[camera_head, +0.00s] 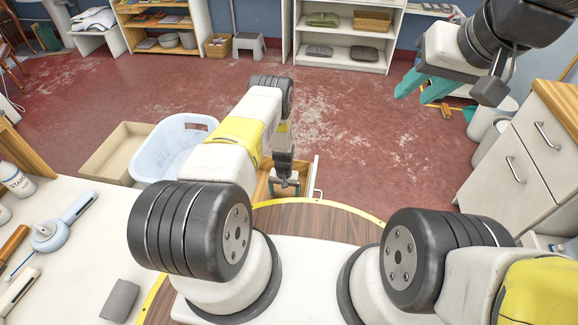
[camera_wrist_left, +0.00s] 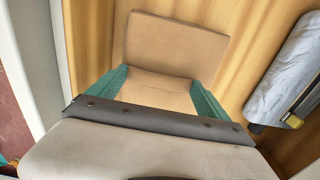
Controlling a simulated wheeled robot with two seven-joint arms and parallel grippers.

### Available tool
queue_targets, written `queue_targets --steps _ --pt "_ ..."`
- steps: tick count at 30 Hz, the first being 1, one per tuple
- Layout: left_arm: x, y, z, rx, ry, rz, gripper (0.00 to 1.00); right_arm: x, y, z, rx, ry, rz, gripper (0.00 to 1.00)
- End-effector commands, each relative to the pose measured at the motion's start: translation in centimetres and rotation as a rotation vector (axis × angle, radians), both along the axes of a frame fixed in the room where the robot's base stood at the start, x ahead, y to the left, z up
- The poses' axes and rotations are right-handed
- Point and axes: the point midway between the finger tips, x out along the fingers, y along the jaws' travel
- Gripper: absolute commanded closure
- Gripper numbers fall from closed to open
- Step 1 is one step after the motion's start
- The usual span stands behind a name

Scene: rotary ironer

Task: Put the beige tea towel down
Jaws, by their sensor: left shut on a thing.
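The beige tea towel (camera_wrist_left: 160,88) is between the teal fingers of my left gripper (camera_wrist_left: 158,90) in the left wrist view. A flat beige panel (camera_wrist_left: 175,45) shows just beyond it; I cannot tell whether this is part of the same towel. My left gripper (camera_head: 285,184) is shut on the towel and points down into a wooden drawer (camera_head: 264,188), which also shows in the wrist view (camera_wrist_left: 90,40). The towel is not clearly visible in the head view. My right gripper (camera_head: 428,90) is empty, its teal fingers apart, high at the right.
A grey-blue rolled thing (camera_wrist_left: 288,75) lies at the right in the wrist view. A white laundry basket (camera_head: 172,150) and a cardboard box (camera_head: 112,148) stand left of the drawer. A white cabinet (camera_head: 510,160) is at the right. The red floor (camera_head: 350,130) beyond is mostly clear.

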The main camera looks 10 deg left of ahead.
Motion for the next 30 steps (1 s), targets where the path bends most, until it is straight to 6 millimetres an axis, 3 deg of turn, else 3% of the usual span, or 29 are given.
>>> queue_targets --steps 3,14,15,16,25,30 --pt "0.0 0.0 -1.0 0.000 -0.001 0.000 0.52 0.0 0.0 0.0 0.000 0.000 0.000 0.68" --pt "0.0 0.0 -1.3 0.000 -0.001 0.000 0.52 0.0 0.0 0.0 0.000 0.000 0.000 0.68" --pt "0.0 0.0 -1.3 0.000 -0.001 0.000 0.05 0.0 0.0 0.0 0.000 0.000 0.000 0.68" --pt "0.0 0.0 -1.3 0.000 -0.001 0.000 0.00 0.0 0.0 0.0 0.000 0.000 0.000 0.68" --pt "0.1 0.0 -0.9 0.000 -0.001 0.000 0.00 0.0 0.0 0.0 0.000 0.000 0.000 0.68" --pt "0.2 0.0 1.4 0.000 -0.002 0.000 0.00 0.0 0.0 0.0 0.000 0.000 0.000 0.68"
